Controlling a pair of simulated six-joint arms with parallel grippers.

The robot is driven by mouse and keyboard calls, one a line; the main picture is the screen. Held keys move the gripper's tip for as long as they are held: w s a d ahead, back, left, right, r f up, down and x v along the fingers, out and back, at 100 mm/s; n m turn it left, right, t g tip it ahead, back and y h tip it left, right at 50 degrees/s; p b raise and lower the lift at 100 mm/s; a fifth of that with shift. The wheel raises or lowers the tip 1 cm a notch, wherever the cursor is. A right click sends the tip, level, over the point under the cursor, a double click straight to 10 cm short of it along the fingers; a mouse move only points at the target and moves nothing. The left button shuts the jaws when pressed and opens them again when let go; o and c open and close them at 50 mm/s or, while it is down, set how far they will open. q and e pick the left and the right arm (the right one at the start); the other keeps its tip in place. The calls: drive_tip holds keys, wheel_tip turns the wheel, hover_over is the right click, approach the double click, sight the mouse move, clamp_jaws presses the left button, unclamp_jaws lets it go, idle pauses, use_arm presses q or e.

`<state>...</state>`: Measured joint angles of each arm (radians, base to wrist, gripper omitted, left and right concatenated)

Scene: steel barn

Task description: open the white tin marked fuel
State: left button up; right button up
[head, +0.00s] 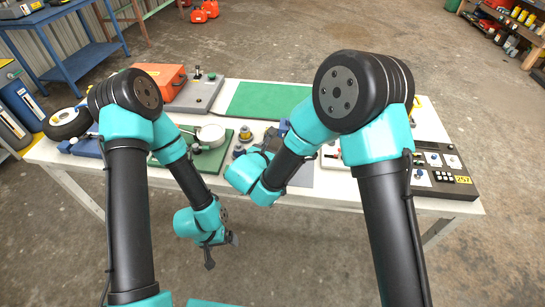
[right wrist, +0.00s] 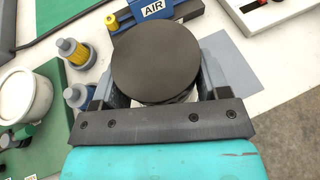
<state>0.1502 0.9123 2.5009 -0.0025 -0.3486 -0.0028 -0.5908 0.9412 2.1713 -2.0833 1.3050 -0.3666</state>
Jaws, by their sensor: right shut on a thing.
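My right gripper (right wrist: 155,92) is shut on a round thing with a flat black top (right wrist: 155,58), one finger on each side. A pale strip of its side shows below the black top; no fuel marking is readable, so I cannot tell for sure that it is the tin. In the head view my right gripper (head: 268,143) is over the middle of the white table, partly hidden by its arm. My left gripper (head: 222,252) hangs in front of the table, empty, its dark fingers apart. A white round pot (head: 211,135) stands left of my right gripper.
The pot is on a green base (right wrist: 62,125). Yellow and blue fittings (right wrist: 72,52) stand between it and my right gripper. A blue block marked AIR (right wrist: 155,12) is just behind. A control box (head: 440,165) is at the table's right; a green mat (head: 262,98) lies at the back.

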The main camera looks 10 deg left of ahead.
drive_tip(key=shift+w, duration=0.35)
drive_tip(key=shift+w+f, duration=0.1)
drive_tip(key=shift+f, duration=1.65)
drive_tip(key=shift+f, duration=0.1)
drive_tip(key=o, duration=1.7)
drive_tip(key=shift+f, duration=0.1)
drive_tip(key=shift+s+a+r, duration=0.15)
drive_tip(key=shift+s+r, duration=0.1)
drive_tip(key=v, duration=1.1)
drive_tip(key=shift+s+a+r, duration=0.1)
drive_tip(key=shift+s+r, duration=0.05)
drive_tip(key=shift+s, duration=0.05)
